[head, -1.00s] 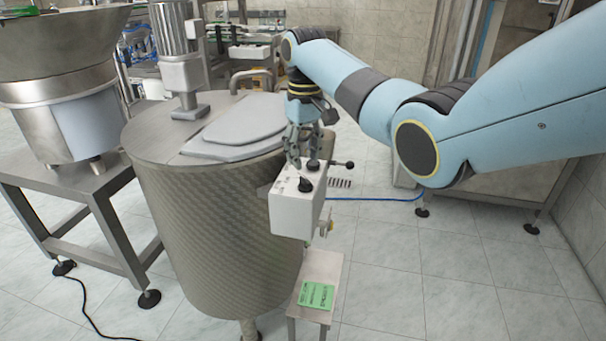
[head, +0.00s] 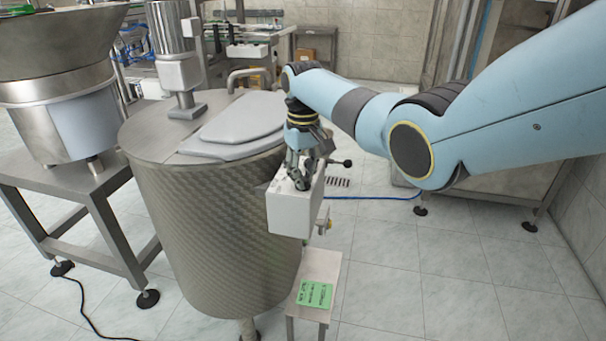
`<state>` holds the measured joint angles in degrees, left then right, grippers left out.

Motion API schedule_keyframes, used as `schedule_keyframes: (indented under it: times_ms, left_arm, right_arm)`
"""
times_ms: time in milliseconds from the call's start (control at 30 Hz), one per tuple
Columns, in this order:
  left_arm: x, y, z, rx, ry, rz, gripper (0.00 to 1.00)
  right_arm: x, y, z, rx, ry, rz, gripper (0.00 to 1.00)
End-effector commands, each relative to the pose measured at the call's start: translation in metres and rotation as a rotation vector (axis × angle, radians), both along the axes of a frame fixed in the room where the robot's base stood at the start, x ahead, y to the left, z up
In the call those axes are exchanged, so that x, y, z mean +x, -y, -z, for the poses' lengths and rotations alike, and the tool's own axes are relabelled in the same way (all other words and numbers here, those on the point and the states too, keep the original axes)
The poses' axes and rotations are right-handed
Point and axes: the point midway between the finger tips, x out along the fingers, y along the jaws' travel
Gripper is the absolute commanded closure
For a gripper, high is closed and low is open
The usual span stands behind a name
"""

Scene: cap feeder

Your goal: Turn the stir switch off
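The white control box (head: 291,213) is fixed to the right side of the round metal tank (head: 205,225). My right gripper (head: 300,183) points down at the top of this box, over its near part. Its fingers cover the spot where a black knob sits, so the knob is hidden. I cannot tell whether the fingers are closed on it, or which way the knob points. My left gripper is not in the view.
A black-knobbed lever (head: 347,163) sticks out right of the box. A green card (head: 315,293) lies on a small stand (head: 308,312) below it. A lidded tank top (head: 240,120) and motor (head: 178,75) stand behind.

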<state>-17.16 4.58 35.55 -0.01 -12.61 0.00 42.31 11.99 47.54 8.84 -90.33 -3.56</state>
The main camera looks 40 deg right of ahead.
Motion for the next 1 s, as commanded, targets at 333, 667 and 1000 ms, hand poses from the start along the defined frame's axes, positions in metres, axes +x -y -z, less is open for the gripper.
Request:
schedule_keyframes:
  times_ms: [333, 667, 1000]
  left_arm:
    - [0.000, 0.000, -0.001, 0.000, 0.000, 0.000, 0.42]
    - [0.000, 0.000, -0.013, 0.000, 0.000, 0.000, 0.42]
    - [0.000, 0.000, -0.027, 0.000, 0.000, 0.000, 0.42]
  right_arm:
    - [0.000, 0.000, -0.001, 0.000, 0.000, -0.015, 1.00]
    - [0.000, 0.000, -0.002, 0.001, -0.001, -0.176, 1.00]
    - [0.001, 0.000, -0.003, 0.001, 0.001, -0.488, 1.00]
